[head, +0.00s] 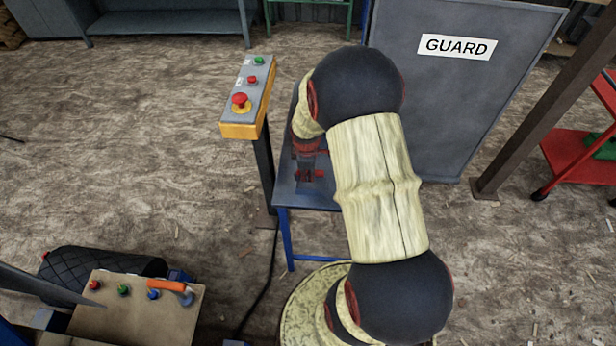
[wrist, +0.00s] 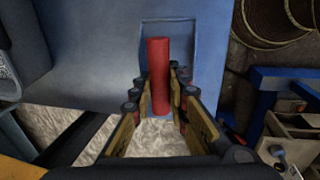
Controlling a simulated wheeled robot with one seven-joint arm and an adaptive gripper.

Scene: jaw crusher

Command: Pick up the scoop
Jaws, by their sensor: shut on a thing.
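A red cylindrical handle (wrist: 158,60), which I take to be the scoop's, stands out between the fingers in the wrist view. My gripper (wrist: 160,98) is shut on it, with a tan-padded finger on each side. The rest of the scoop cannot be made out. In the head view my gripper (head: 309,176) is small and dark over the blue table (head: 287,190), with a little red showing there. My own arm covers the table's right part. I cannot tell whether the scoop touches the table.
A control post (head: 248,95) with red and green buttons stands close left of the table. A grey GUARD panel (head: 450,100) stands behind it. A brown button panel (head: 140,315) is at the lower left. A red cart (head: 575,160) is at the right. Open floor lies left.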

